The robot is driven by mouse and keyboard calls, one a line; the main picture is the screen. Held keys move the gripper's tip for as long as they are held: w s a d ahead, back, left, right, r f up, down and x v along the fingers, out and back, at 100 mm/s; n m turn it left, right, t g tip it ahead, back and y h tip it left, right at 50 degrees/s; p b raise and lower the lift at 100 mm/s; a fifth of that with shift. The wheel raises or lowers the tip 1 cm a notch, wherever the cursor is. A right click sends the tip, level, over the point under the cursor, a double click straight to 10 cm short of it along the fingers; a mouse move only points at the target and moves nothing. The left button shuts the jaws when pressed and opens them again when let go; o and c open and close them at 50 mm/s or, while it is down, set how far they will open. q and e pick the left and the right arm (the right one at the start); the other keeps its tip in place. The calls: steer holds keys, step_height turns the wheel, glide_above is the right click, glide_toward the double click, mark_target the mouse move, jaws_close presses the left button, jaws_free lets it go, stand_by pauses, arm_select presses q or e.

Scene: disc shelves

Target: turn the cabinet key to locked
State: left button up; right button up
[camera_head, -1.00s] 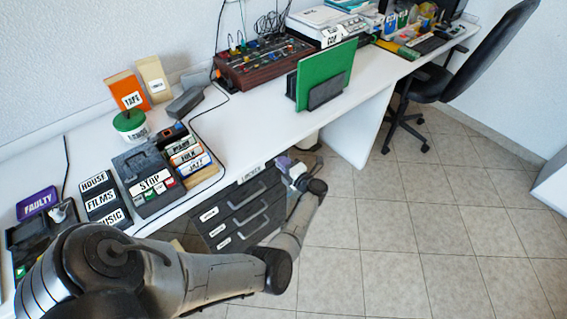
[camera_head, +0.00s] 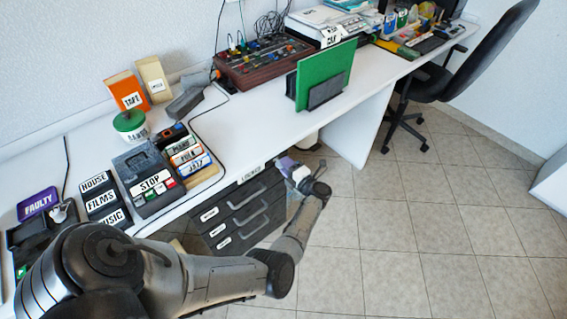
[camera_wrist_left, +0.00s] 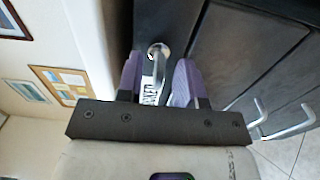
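In the left wrist view a round metal lock or key (camera_wrist_left: 158,50) sticks out of the dark cabinet front (camera_wrist_left: 232,45). A white label (camera_wrist_left: 150,90) with dark letters is partly hidden behind my gripper. My left gripper (camera_wrist_left: 158,68) is open, its two purple fingers on either side of the metal piece, with gaps visible. In the head view my left gripper (camera_head: 287,166) is at the cabinet's upper right corner, hiding the key there.
Bar handles (camera_head: 250,221) stick out from the drawers below and show in the wrist view (camera_wrist_left: 290,125). The desk edge (camera_head: 235,177) runs just above the cabinet. A desk panel (camera_head: 358,125) stands to the right. The tiled floor (camera_head: 400,240) is clear in front.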

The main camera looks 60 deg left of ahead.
arm_select(q)
steer(key=w+d+p, duration=0.1)
steer(key=d, duration=1.1)
steer(key=shift+w, duration=0.4)
